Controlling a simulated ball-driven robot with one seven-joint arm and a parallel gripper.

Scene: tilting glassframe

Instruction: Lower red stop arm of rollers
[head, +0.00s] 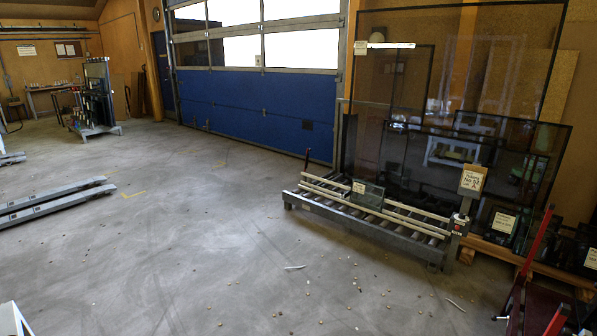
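The roller stand (290,197) is a low grey frame with rollers and pale wooden rails, standing right of centre in the head view. A thin dark red arm (306,161) stands roughly upright at its far left end; I take it to be the stop arm. A small dark glass pane with a label (367,192) leans on the rollers' middle. My gripper is not in view.
Large framed glass panes (392,110) stand behind the rollers. A red-barred frame (538,240) is at the lower right. Grey beams (50,203) lie at left. Small debris is scattered on the open concrete floor (190,230). A blue door (262,108) is behind.

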